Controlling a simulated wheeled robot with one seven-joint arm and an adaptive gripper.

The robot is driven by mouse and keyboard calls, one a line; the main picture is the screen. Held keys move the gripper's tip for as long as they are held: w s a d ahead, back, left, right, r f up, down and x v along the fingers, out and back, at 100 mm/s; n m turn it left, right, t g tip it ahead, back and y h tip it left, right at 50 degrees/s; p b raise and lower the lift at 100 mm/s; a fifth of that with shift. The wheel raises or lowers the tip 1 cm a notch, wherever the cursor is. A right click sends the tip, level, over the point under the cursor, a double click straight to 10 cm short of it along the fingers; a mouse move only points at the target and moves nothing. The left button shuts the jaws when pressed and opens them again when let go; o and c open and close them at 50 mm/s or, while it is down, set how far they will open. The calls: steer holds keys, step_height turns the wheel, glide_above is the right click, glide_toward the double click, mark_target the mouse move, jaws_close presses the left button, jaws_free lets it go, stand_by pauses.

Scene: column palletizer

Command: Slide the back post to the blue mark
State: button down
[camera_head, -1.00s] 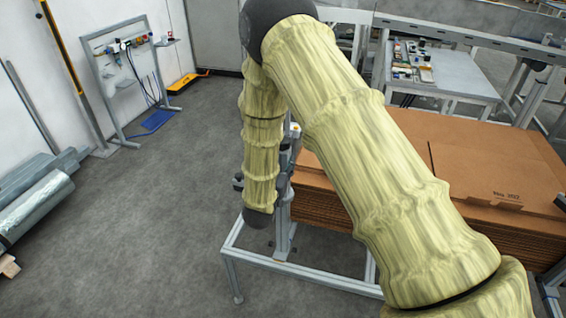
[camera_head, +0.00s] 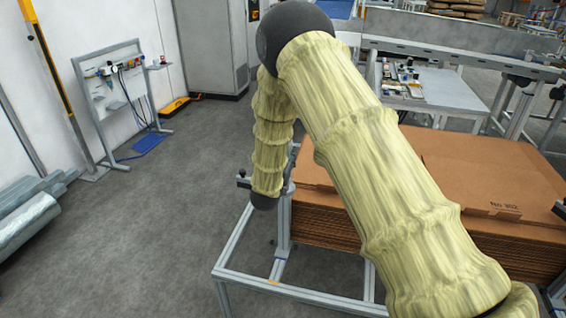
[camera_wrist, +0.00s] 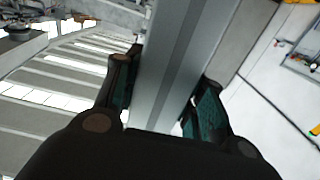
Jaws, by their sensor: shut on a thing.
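The back post (camera_head: 284,225) is an upright grey metal profile at the left side of the brown cardboard stack. My gripper (camera_wrist: 168,75) is shut on a grey post in the wrist view, with a dark finger pad on either side of it. In the head view my forearm hides most of the gripper. A small blue spot (camera_head: 277,258) shows near the post's foot, and a small yellow-orange spot (camera_head: 273,281) lies on the front rail. I cannot tell for certain whether the blue spot is the blue mark.
The cardboard stack (camera_head: 450,170) stands right of the post. A low grey frame (camera_head: 232,247) runs around the post's foot. Open floor (camera_head: 180,220) lies to the left. A workbench (camera_head: 440,92) stands behind the stack, and a tool stand (camera_head: 118,105) at the back left.

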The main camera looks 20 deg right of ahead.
steer(key=shift+w+d+r, duration=0.1)
steer(key=shift+r, duration=0.1)
steer(key=c, duration=1.2)
jaws_free()
steer(key=o, duration=0.3)
steer(key=shift+w+d+f, duration=0.1)
steer(key=shift+f, duration=0.1)
steer(key=shift+o, duration=0.2)
steer(key=v, duration=1.2)
